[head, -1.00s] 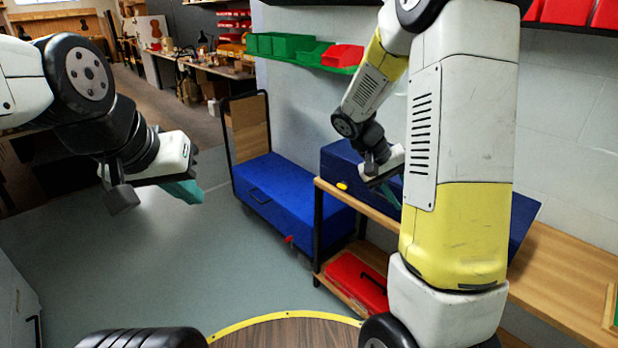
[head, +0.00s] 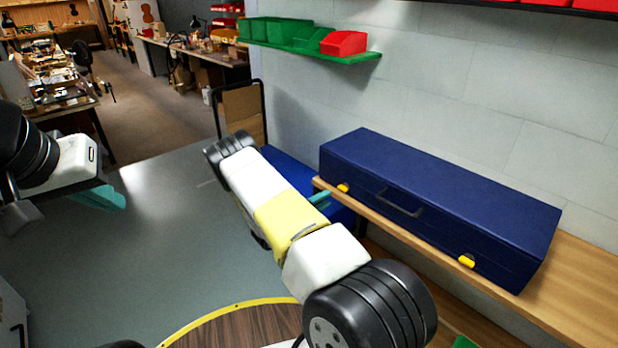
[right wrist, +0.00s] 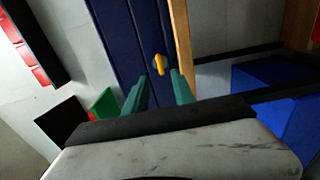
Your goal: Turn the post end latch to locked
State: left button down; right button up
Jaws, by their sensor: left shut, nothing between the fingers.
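A closed dark blue case (head: 440,205) lies on the wooden bench, with a dark handle (head: 400,203) on its front. A yellow latch (head: 343,188) is near the left end of that front, and a second yellow latch (head: 466,260) near the right end. Teal fingers of my right gripper (head: 320,198) show just left of the left latch, mostly behind my arm. In the right wrist view, my right gripper (right wrist: 158,77) is open and empty, with one yellow latch (right wrist: 160,65) ahead between its fingertips, apparently apart from them. My left gripper (head: 112,199) is shut and empty at far left.
The wooden bench (head: 580,290) runs along the wall. A blue trolley box (right wrist: 265,100) stands beyond the bench's left end. A shelf with green bins (head: 285,32) and a red bin (head: 343,43) hangs above. Grey floor (head: 170,240) is free at left.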

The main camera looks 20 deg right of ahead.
aim_at(341, 189)
jog(key=x, duration=0.7)
jog(key=shift+w+d, duration=0.15)
jog(key=shift+d, duration=0.15)
jog(key=shift+c, duration=0.4)
grip_shut()
